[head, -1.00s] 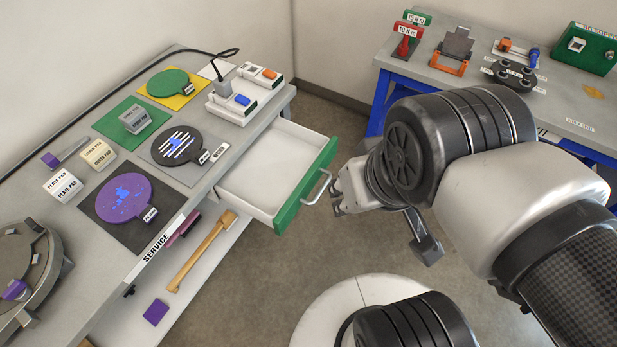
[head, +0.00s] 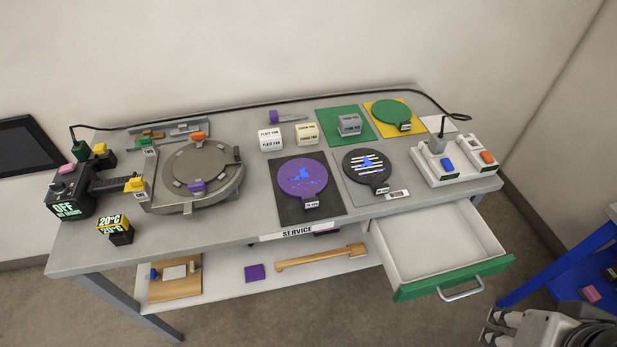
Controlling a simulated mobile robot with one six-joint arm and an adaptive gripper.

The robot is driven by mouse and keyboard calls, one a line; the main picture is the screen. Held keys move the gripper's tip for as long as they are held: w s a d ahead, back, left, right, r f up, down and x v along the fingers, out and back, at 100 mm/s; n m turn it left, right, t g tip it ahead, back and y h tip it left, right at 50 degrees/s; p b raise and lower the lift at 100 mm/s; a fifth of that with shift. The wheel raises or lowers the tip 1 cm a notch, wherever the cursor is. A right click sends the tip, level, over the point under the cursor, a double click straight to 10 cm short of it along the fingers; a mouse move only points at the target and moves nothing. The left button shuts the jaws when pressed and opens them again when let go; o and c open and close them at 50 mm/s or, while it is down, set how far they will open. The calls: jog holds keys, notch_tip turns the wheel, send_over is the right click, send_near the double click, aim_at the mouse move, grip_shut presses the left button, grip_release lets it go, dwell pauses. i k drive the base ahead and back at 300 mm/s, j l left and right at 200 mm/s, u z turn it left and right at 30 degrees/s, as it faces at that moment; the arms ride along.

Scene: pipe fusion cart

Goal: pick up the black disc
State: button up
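The black disc (head: 376,177) lies flat on a grey mat (head: 358,191) on the service bench. It has white stripes, a blue patch and a small labelled handle tab pointing toward the bench's front edge. A purple disc (head: 303,177) on a dark mat lies to its left, and a green disc (head: 390,112) on a yellow mat lies behind it. My gripper (head: 490,328) shows only partly at the bottom right corner, beyond the open drawer and well away from the disc. Its finger opening cannot be made out.
An open drawer (head: 438,240) with a green front sticks out below the bench's right part. A white switch box (head: 455,163) stands right of the disc. Labelled pads (head: 307,134) and a round grey fixture (head: 197,172) stand to the left. A blue-framed table (head: 560,255) is at far right.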

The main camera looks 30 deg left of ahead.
aim_at(368, 167)
jog(key=u, duration=0.95)
